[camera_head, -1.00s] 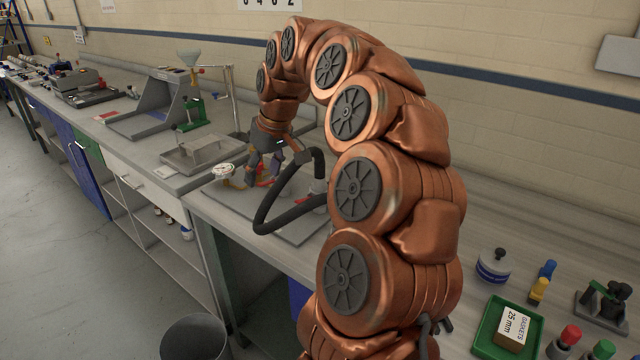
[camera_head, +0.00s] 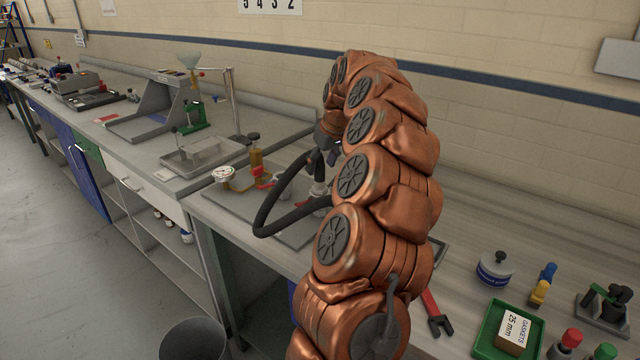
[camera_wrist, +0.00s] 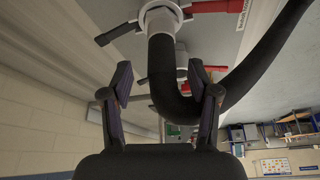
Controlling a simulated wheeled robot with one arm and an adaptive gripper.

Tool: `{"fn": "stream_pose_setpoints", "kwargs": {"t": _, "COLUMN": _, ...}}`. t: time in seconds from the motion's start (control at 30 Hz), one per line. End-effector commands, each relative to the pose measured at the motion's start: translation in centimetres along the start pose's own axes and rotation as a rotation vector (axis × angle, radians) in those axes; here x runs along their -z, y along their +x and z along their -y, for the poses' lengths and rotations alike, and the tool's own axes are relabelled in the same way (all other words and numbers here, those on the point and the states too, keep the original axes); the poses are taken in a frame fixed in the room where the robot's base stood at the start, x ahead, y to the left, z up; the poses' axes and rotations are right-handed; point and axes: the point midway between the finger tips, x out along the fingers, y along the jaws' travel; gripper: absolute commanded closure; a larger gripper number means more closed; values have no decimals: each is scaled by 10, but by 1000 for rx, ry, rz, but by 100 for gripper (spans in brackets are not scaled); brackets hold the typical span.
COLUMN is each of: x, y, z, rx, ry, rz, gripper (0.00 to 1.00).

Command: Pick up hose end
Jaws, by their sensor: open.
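The black hose (camera_head: 266,212) forms a thick loop at the front of a grey plate (camera_head: 228,203) on the bench. It also shows in the wrist view (camera_wrist: 163,65), where it runs up to a pale round fitting (camera_wrist: 160,14) and curves off to the upper right. My gripper (camera_head: 322,160) is just above the fitting side of the hose, partly hidden by my arm. In the wrist view my gripper (camera_wrist: 160,84) is open, with one finger on each side of the hose. I cannot tell whether either finger touches it.
A gauge (camera_head: 223,174) and a brass-coloured valve body (camera_head: 256,160) stand on the plate beside the hose. A bin (camera_head: 193,340) stands on the floor.

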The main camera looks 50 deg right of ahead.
Motion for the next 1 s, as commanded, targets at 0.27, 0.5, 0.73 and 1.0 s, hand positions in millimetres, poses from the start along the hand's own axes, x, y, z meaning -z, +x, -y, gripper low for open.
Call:
{"fn": "stream_pose_setpoints", "kwargs": {"t": 0.27, "x": -5, "y": 25, "z": 3, "rx": 4, "ry": 0, "rz": 5, "gripper": 40}}
{"fn": "stream_pose_setpoints", "kwargs": {"t": 0.5, "x": -5, "y": 48, "z": 3, "rx": 3, "ry": 0, "rz": 2, "gripper": 40}}
{"fn": "stream_pose_setpoints", "kwargs": {"t": 0.73, "x": -5, "y": 48, "z": 2, "rx": 2, "ry": 0, "rz": 0, "gripper": 46}}
{"fn": "stream_pose_setpoints", "kwargs": {"t": 1.0, "x": -4, "y": 48, "z": 3, "rx": 1, "ry": 0, "rz": 0, "gripper": 74}}
